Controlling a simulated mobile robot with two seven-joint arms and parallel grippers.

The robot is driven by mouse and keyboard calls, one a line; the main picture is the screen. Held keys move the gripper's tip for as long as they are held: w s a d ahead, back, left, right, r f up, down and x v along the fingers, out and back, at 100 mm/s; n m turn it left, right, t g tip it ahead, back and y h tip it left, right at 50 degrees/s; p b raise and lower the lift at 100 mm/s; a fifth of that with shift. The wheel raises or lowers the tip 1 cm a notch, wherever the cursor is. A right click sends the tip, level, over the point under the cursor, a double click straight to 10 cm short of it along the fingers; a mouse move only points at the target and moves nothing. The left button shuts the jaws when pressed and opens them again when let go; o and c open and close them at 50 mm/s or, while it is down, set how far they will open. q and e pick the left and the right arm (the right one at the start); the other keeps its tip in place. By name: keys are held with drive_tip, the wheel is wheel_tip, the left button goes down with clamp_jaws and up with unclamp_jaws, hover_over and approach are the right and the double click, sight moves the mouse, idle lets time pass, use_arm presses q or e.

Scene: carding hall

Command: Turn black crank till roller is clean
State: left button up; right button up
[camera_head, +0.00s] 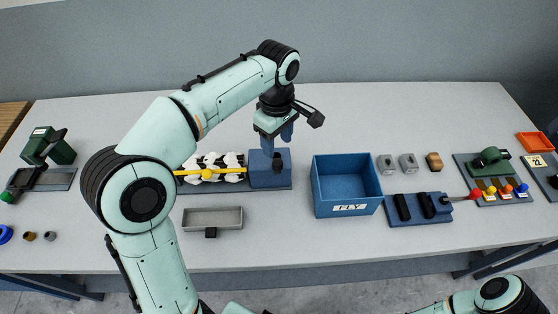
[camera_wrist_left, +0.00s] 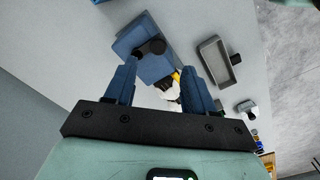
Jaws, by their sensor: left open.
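A roller (camera_head: 222,165) with white fluff on a dark surface lies at the left of a blue housing (camera_head: 268,178); a yellow bar (camera_head: 207,174) runs across its front. In the left wrist view, the white fluff (camera_wrist_left: 171,92) shows only in part. The black crank (camera_wrist_left: 152,48) is on the blue housing, with its dark knob (camera_head: 277,159) just below my gripper in the head view. My left gripper (camera_head: 277,142) is open above the housing. Its two blue fingers (camera_wrist_left: 158,72) are apart, with nothing held between them. My right gripper is not in view.
A grey tray (camera_head: 187,226) lies in front of the roller. A blue bin (camera_head: 346,206) stands right of the housing. Farther right are a blue base (camera_head: 419,216) with black blocks and a green device (camera_head: 490,158). Another green device (camera_head: 60,150) stands far left.

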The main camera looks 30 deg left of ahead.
sight(277, 162)
use_arm(q)
wheel_tip(277, 162, down, 9)
drive_tip(key=shift+w+f+b, duration=0.1)
drive_tip(key=shift+f+b, duration=0.05)
drive_tip(key=shift+b, duration=0.5)
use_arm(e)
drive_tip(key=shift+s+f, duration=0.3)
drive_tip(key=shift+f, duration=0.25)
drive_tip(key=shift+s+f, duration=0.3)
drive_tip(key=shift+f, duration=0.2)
use_arm(q)
clamp_jaws()
